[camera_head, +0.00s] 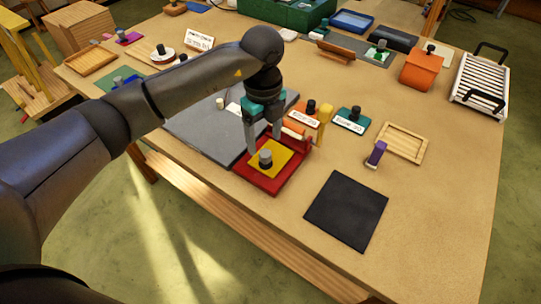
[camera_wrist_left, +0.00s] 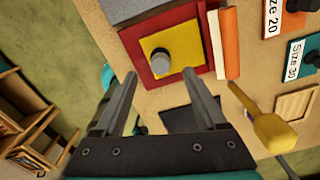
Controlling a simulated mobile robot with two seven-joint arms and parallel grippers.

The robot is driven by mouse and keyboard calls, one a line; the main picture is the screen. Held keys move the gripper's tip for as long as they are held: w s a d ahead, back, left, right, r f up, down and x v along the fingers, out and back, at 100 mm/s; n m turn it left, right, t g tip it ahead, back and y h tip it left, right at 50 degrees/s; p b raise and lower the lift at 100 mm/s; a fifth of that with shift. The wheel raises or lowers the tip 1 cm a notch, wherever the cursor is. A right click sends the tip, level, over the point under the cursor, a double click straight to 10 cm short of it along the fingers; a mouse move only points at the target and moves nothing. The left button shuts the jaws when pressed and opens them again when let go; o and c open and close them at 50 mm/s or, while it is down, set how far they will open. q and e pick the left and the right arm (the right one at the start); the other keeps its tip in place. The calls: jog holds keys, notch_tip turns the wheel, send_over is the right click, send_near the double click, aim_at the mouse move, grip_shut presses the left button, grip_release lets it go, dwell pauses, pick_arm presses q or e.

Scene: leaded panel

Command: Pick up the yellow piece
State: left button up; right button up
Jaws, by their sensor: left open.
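The yellow piece (camera_head: 270,155) is a flat square with a grey knob (camera_head: 265,158) on top. It sits in a red tray (camera_head: 275,187) near the table's front edge. In the left wrist view the yellow piece (camera_wrist_left: 183,38) and its knob (camera_wrist_left: 161,62) show beyond my fingertips. My left gripper (camera_head: 264,142) points down just above the yellow piece, its fingers apart and nothing between them. It also shows in the left wrist view (camera_wrist_left: 160,80). My right gripper is in neither view.

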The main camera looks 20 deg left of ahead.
aim_at(265, 152)
pick_arm(q)
jog(key=shift+w+f, duration=0.1)
jog(key=shift+f, duration=2.9)
grip_shut()
